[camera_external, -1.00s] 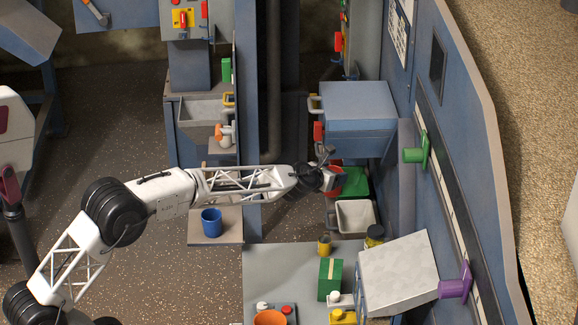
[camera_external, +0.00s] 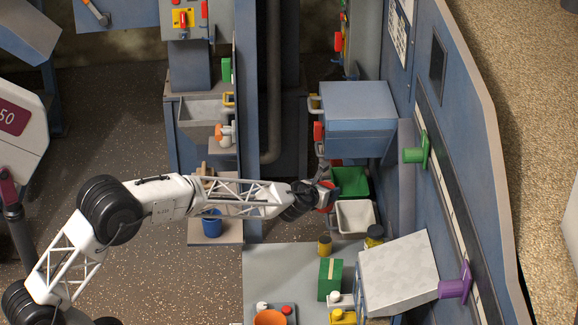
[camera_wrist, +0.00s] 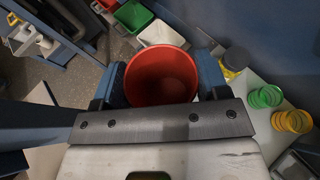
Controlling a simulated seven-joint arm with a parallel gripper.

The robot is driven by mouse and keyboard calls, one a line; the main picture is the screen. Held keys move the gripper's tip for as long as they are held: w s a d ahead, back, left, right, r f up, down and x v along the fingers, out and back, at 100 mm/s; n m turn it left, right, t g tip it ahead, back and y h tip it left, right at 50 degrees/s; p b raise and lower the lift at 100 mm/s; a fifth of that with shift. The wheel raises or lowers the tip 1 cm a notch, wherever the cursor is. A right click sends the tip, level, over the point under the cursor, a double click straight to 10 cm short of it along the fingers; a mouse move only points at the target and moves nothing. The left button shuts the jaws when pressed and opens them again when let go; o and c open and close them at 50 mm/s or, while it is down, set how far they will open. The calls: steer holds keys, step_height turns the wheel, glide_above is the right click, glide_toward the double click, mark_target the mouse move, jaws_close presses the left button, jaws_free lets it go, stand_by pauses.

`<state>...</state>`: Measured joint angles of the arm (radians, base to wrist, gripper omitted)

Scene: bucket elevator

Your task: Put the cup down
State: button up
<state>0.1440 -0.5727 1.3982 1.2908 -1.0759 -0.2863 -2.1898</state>
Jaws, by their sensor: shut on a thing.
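A red cup (camera_wrist: 160,78) is held between the two blue fingers of my gripper (camera_wrist: 165,85) in the wrist view. I look down into its open, empty-looking mouth. In the external view my gripper (camera_external: 326,195) is near the picture's middle, and only a bit of the red cup (camera_external: 329,203) shows past the wrist. A blue cup (camera_external: 211,223) stands on a small shelf (camera_external: 222,239) below my arm, partly hidden by it. I cannot tell from these frames what is directly under the red cup.
A green bin (camera_external: 350,181) and a white bin (camera_external: 356,217) lie just right of my gripper. A blue box-shaped housing (camera_external: 357,105) stands behind the gripper.

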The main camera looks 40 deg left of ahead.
steer(key=s+a+f+n+g+y, duration=0.1)
steer(key=s+f, duration=0.3)
steer(key=s, duration=0.6)
steer(key=s+a+f+n+g+y, duration=0.1)
steer(key=s+f+n+y, duration=0.3)
steer(key=s, duration=0.5)
steer(key=s+a+f+n+g+y, duration=0.1)
steer(key=s+a+f+n+y, duration=0.1)
steer(key=s+f, duration=0.4)
steer(key=s+a+y, duration=0.1)
steer(key=s, duration=0.3)
steer(key=shift+s+a+f+n+g, duration=0.2)
steer(key=shift+s+n+g, duration=0.1)
steer(key=shift+s+g, duration=0.1)
steer(key=shift+w, duration=0.2)
steer(key=w+f, duration=0.1)
steer(key=w, duration=1.4)
steer(key=shift+w+d+f, duration=0.2)
steer(key=shift+w+d, duration=0.1)
steer(key=shift+w, duration=0.1)
steer(key=shift+f, duration=1.8)
steer(key=shift+f, duration=0.15)
